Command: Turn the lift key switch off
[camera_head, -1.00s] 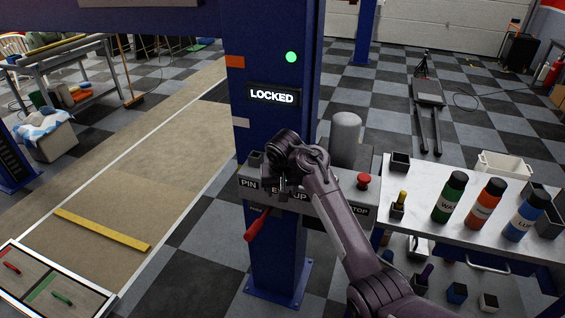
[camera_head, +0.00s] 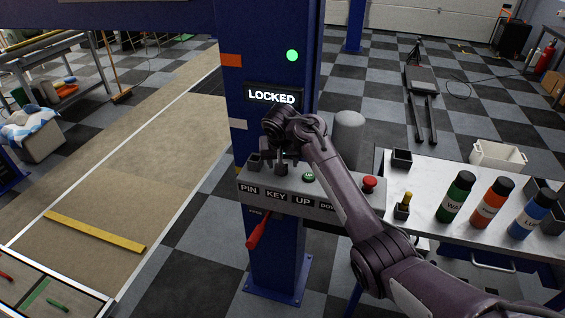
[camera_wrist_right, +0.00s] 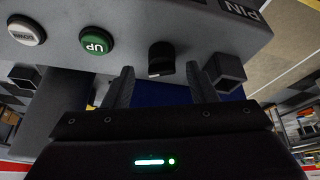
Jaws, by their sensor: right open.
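The lift key switch is a black knob (camera_wrist_right: 160,60) on the grey control box, between the green UP button (camera_wrist_right: 96,41) and the dark square socket over the PIN label (camera_wrist_right: 226,70). In the head view my right gripper (camera_head: 281,168) hangs over the KEY label (camera_head: 276,195) and hides most of the knob. In the wrist view my right gripper (camera_wrist_right: 162,86) is open, with one fingertip on each side of the knob and a gap to it visible. The sign on the blue post (camera_head: 271,96) reads LOCKED, with a green light (camera_head: 292,55) above.
A red stop button (camera_head: 369,184) stands at the box's right end. A red lever (camera_head: 258,231) hangs below the box. A grey bench (camera_head: 430,222) with several bottles is at the right. A grey cylinder (camera_head: 349,128) stands behind the box.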

